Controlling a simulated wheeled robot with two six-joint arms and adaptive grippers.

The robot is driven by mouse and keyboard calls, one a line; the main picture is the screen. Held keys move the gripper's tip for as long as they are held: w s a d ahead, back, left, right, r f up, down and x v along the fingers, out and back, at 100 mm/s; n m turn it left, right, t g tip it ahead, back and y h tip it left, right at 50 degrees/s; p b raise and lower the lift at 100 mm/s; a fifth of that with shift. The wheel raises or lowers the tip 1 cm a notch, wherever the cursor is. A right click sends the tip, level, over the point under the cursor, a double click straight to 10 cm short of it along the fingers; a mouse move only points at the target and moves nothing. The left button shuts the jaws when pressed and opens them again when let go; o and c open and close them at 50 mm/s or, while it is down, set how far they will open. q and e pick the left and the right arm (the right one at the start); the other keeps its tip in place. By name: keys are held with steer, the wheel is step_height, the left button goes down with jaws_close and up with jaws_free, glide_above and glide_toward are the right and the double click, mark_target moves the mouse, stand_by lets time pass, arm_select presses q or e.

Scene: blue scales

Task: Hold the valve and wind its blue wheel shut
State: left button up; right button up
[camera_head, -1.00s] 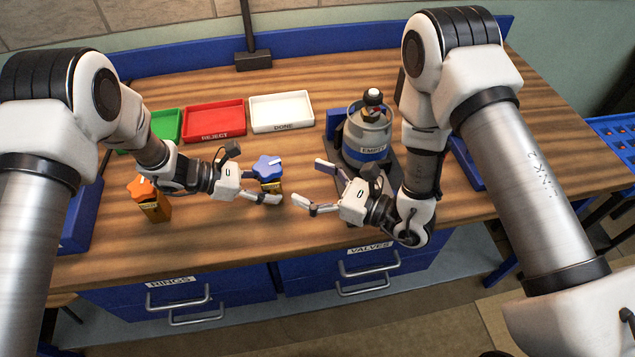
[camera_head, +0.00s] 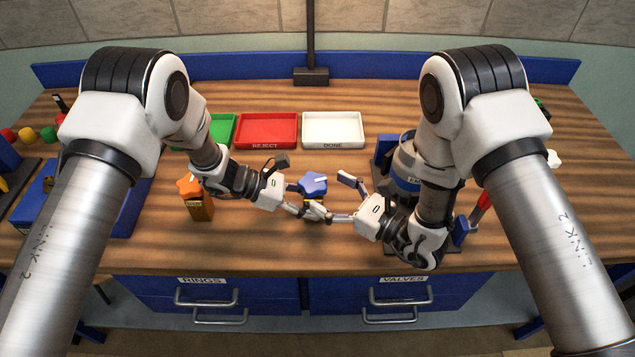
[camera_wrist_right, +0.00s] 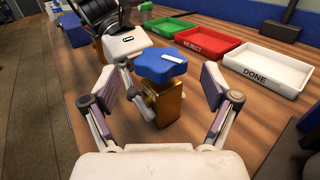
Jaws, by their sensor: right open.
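The valve has a blue lobed wheel (camera_head: 313,184) on top of a brass-coloured body (camera_head: 315,207). It stands upright near the front middle of the table. In the right wrist view, the wheel (camera_wrist_right: 160,65) and body (camera_wrist_right: 166,103) show between my right fingers. My left gripper (camera_head: 306,201) reaches in from the left and appears shut on the valve's body; its far finger is partly hidden. My right gripper (camera_head: 342,198) is open and empty, to the right of the valve, its fingers level with it. Whether the valve's base touches the table is unclear.
An orange-wheeled valve (camera_head: 195,198) stands left of my left gripper. Behind are a green tray (camera_head: 222,130), a red REJECT tray (camera_head: 267,146) and a white DONE tray (camera_head: 333,146). Bare table lies in front.

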mark_target(324, 190)
steer(key=x, duration=0.4)
steer(key=shift+w, duration=0.1)
steer(key=c, duration=1.2)
steer(key=shift+a+m+t+h, duration=0.1)
steer(key=shift+m+t+h, duration=0.7)
steer(key=shift+t, duration=0.2)
steer(key=o, duration=1.2)
steer(key=v, duration=1.2)
